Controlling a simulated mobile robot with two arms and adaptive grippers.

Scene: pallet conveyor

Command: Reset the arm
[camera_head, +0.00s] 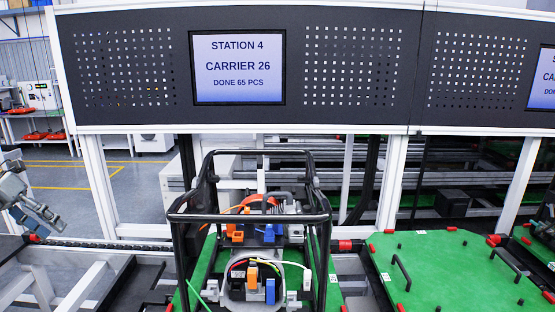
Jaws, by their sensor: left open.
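My left gripper (40,222) shows at the left edge, with grey links and bluish fingers. It is open and empty, in the air beside the conveyor frame and touching nothing that I can see. The rest of the left arm is cut off by the picture edge. I cannot make out my right gripper.
A black tubular frame (250,216) stands mid-picture around a carrier with wires and orange and blue parts. A green pallet (450,268) with red corners and black handles lies to its right. A station screen (238,68) hangs above. A small grey part at the right edge is unclear.

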